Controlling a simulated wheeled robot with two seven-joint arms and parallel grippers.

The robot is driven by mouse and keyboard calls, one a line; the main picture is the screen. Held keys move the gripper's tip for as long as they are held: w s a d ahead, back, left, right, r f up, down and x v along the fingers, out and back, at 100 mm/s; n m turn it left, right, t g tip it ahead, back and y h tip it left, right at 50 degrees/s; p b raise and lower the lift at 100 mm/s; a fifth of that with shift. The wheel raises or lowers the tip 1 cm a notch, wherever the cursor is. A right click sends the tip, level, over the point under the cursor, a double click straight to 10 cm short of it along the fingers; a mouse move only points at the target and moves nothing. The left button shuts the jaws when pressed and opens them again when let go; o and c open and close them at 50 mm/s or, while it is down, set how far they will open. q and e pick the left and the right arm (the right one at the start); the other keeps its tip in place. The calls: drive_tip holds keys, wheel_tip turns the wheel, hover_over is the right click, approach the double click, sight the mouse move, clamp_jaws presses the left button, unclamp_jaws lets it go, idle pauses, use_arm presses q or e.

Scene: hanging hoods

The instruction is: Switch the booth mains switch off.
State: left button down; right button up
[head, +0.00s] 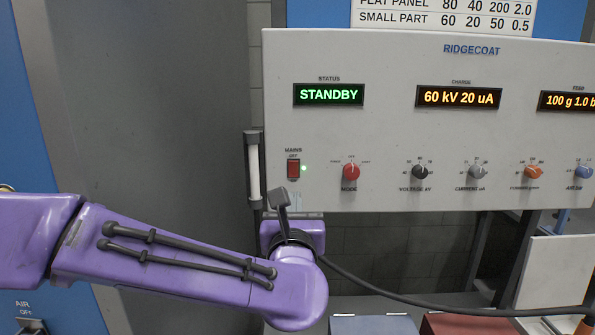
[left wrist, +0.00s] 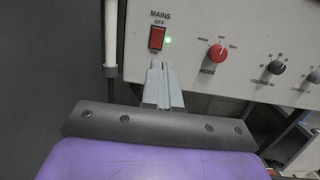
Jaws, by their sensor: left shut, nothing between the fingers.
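The booth mains switch (head: 293,169) is a red rocker at the left end of the grey control panel, labelled MAINS. A green lamp beside it is lit. The switch also shows in the left wrist view (left wrist: 156,37). My left gripper (head: 281,197) is just below the switch in the head view, apart from it as far as I can see. In the left wrist view its shut, empty fingers (left wrist: 160,68) point up at the panel just under the switch. The STATUS display (head: 329,95) reads STANDBY in green. My right gripper is not in view.
Right of the switch are a red MODE knob (head: 351,172) and several other knobs. A white tube (head: 254,172) stands at the panel's left edge. A dark cable (head: 400,299) runs below the panel. Boxes (head: 373,325) stand at the bottom.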

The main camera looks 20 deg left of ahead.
sight(295, 165)
use_arm(q)
drive_tip(key=p+x, duration=0.6)
drive_tip(key=x, duration=0.7)
drive_tip(key=shift+r+p, duration=0.1)
drive_tip(key=shift+p, duration=0.2)
drive_tip(key=shift+w+a, duration=0.2)
drive_tip(key=shift+w, duration=0.35)
